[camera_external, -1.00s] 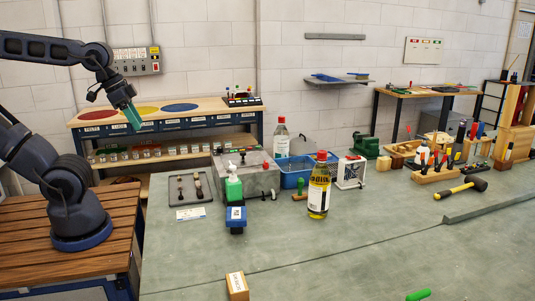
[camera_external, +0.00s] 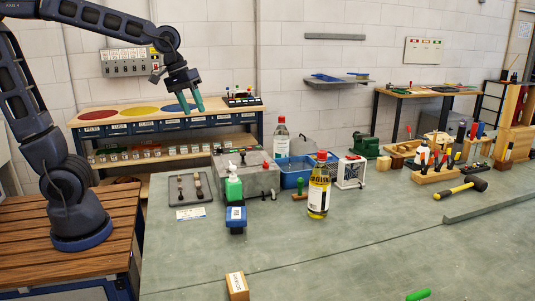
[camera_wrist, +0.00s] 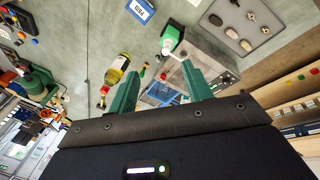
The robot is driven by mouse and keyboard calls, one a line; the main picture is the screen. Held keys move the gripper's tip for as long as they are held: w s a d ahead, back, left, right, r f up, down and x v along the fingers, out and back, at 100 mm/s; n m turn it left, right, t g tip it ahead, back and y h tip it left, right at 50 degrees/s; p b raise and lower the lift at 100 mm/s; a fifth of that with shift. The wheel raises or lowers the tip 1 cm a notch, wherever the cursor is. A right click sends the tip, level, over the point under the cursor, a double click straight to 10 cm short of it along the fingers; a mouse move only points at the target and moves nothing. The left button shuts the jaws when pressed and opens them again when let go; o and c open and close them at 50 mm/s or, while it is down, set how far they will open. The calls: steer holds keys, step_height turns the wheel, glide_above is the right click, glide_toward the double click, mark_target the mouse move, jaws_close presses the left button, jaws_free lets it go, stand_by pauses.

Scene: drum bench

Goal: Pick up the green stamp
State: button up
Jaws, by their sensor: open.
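The green stamp (camera_external: 299,188) has a green handle on a brown base. It stands on the grey-green bench between the blue bin and the oil bottle in the external view. In the wrist view it is too small to make out for certain. My gripper (camera_external: 194,107) is open and empty. It hangs in the air well above and left of the stamp, with its fingers pointing down. Its two green fingers also show in the wrist view (camera_wrist: 160,70), apart with nothing between them.
A white framed fan (camera_external: 351,172) stands at right.

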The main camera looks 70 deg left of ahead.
steer(key=w+f+n, duration=0.2)
steer(key=w+n, duration=0.2)
steer(key=w, duration=0.6)
steer(key=n+g, duration=0.2)
steer(key=n, duration=1.2)
glide_above(300, 190)
steer(key=a, duration=0.2)
step_height(300, 190, down, 23)
steer(key=f, duration=0.7)
steer(key=d+f, duration=0.1)
steer(key=f, duration=0.2)
steer(key=shift+w+f, duration=0.15)
steer(key=shift+f, duration=0.25)
steer(key=shift+c, duration=0.2)
steer(key=c, duration=1)
